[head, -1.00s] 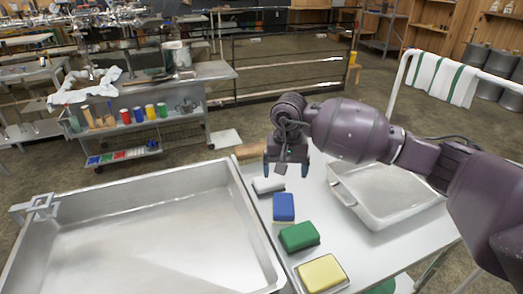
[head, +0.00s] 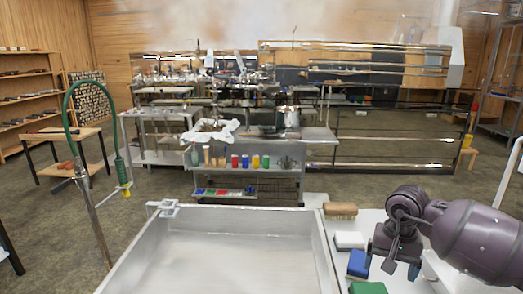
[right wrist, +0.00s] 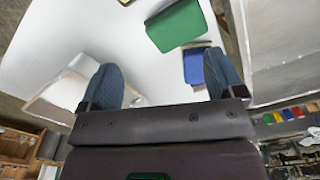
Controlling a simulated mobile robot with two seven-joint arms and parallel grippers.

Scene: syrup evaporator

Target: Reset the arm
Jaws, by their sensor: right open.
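My right gripper (head: 399,264) is at the lower right of the head view, above the white side table, beside the row of sponges. In the right wrist view its two fingers (right wrist: 160,80) are spread wide with nothing held between them. A blue sponge (head: 357,264) lies close to the gripper's left, and it also shows in the right wrist view (right wrist: 198,66) partly behind one finger. A green sponge (head: 368,288) is cut off by the lower edge of the head view and shows more fully in the wrist view (right wrist: 175,25). My left gripper is not in view.
A large steel basin (head: 220,245) lies left of the arm. A white block (head: 349,240) and a wooden brush (head: 340,208) lie on the table. A steel cart (head: 318,135) with several coloured jars stands behind. A green hose (head: 67,110) arches at left.

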